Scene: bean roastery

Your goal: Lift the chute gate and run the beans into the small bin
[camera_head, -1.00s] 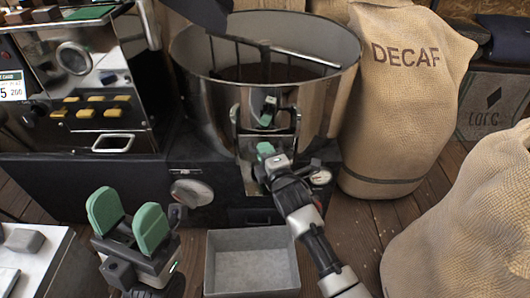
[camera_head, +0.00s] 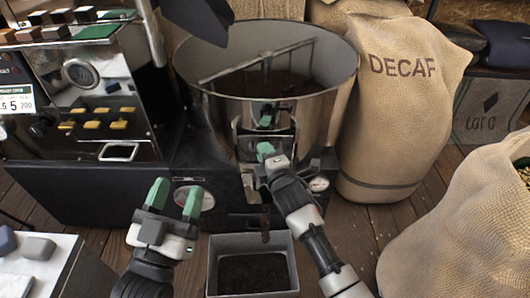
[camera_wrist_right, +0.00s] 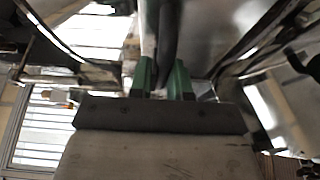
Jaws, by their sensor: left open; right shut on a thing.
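The small bin (camera_head: 215,270) is an open grey metal box on the floor below the chute, with dark beans (camera_head: 252,273) covering its bottom. A thin dark stream of beans (camera_head: 265,222) falls towards it. The chute gate (camera_head: 240,144) is on the front of the steel drum. My right gripper (camera_head: 265,150) is at the gate with its green pads shut on it. The right wrist view shows a dark bar (camera_wrist_right: 166,45) between the pads (camera_wrist_right: 163,77). My left gripper (camera_head: 173,198) is open and empty, left of the bin.
The round steel drum (camera_head: 330,85) holds dark beans under a stirring arm. A panelled machine (camera_head: 85,85) stands left, a DECAF sack (camera_head: 400,120) right, another sack (camera_head: 455,215) front right. A pale table (camera_head: 50,270) is front left.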

